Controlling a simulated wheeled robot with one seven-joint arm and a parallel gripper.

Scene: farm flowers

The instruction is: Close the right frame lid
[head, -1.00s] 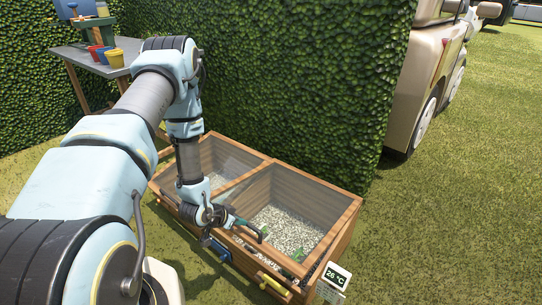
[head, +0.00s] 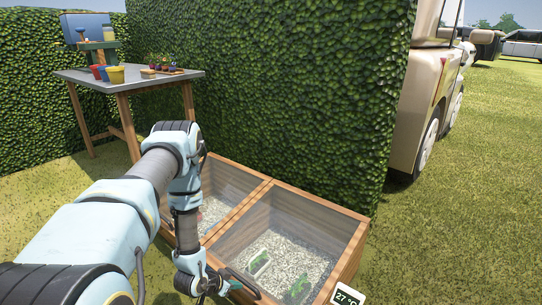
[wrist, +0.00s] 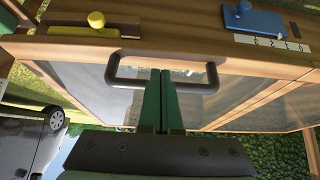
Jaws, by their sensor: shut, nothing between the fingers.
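The wooden cold frame has two bays side by side. The right frame lid (head: 325,225) is a glass pane that appears to lie down over the right bay, with gravel and small green plants showing through. It also fills the middle of the wrist view (wrist: 85,78). Its dark handle (wrist: 125,80) is at the front edge. My gripper (wrist: 161,72) is shut and empty, its green fingertips in line with the middle of the handle; contact cannot be told. In the head view, my gripper (head: 234,284) is low at the front edge, partly hidden by my wrist.
A yellow latch (wrist: 90,27) and a blue latch (wrist: 250,18) sit on the front wall. A temperature display (head: 347,297) reads 27 °C. A hedge (head: 290,90) stands close behind the frame. A table with pots (head: 155,77) is back left; grass is open at right.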

